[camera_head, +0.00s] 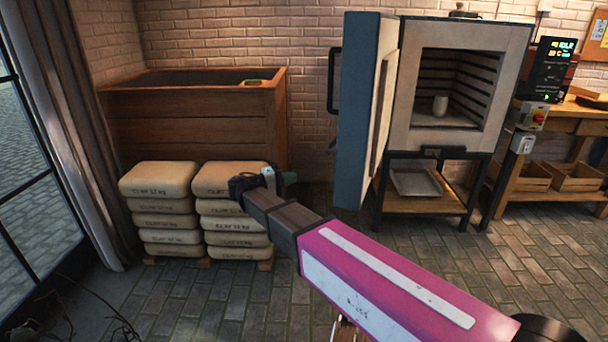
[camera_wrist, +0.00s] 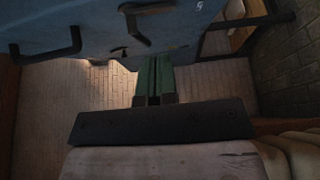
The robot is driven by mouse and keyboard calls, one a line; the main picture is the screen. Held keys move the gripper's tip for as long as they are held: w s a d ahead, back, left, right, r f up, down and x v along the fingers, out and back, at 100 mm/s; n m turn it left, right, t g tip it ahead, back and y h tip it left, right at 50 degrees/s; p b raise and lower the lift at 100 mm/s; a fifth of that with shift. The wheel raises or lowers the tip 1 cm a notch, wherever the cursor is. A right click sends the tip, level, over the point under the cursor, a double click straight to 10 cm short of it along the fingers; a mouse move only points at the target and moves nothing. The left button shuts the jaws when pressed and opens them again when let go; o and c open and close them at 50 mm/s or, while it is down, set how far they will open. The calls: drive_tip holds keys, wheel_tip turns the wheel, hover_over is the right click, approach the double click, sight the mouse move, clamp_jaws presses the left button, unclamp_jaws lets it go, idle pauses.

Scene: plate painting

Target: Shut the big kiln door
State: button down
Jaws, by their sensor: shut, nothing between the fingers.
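The big kiln (camera_head: 408,120) stands on a dark stand at the right of centre. Its thick door (camera_head: 356,110), blue-grey outside and pale inside, stands wide open, swung out at the kiln's left side. A black bar handle (camera_head: 333,82) shows at the door's left. In the wrist view the blue door face (camera_wrist: 95,22) fills the top, with dark handles (camera_wrist: 75,40) on it. My gripper (camera_head: 287,178) is left of the door, over the clay bags. Its green fingers (camera_wrist: 153,64) are together and empty, pointing towards the door; I cannot tell whether they touch it.
Stacked clay bags (camera_head: 160,180) and a wooden bin (camera_head: 190,120) stand left of the door. A white pot (camera_head: 440,105) sits inside the kiln. A tray (camera_head: 415,183) lies on the shelf below. A workbench (camera_head: 565,120) stands at right.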

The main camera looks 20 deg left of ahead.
drive_tip(key=s+d+x, duration=0.2)
drive_tip(key=x, duration=1)
drive_tip(key=shift+s+d, duration=0.1)
drive_tip(key=shift+d, duration=0.1)
